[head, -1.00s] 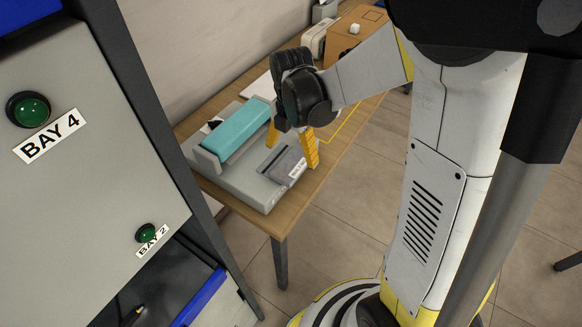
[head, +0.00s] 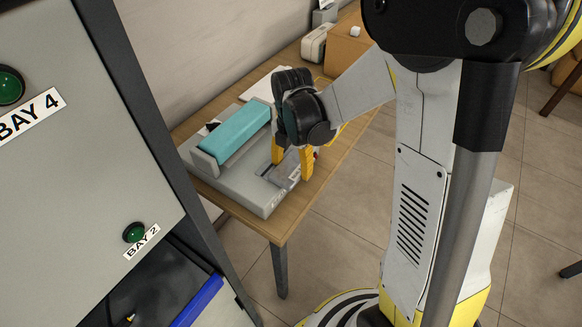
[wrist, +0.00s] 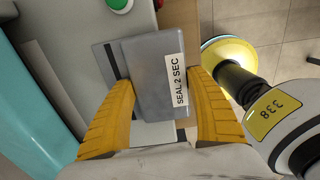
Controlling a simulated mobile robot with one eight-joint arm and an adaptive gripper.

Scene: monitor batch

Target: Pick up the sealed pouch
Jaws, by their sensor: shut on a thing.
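In the head view the pouch (head: 289,171) shows partly between my yellow fingers, low over the front of the grey sealing machine (head: 240,188). My gripper (head: 292,163) points down and is shut on the pouch. In the wrist view my gripper (wrist: 160,85) has one finger against each side of it. I cannot tell whether the pouch still touches the machine.
The machine's teal bar (head: 235,133) lies close left of my gripper. The machine stands on a wooden table (head: 280,222). A grey cabinet (head: 100,180) with green buttons rises at left. A brown box (head: 347,52) and white device (head: 317,42) stand at the back.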

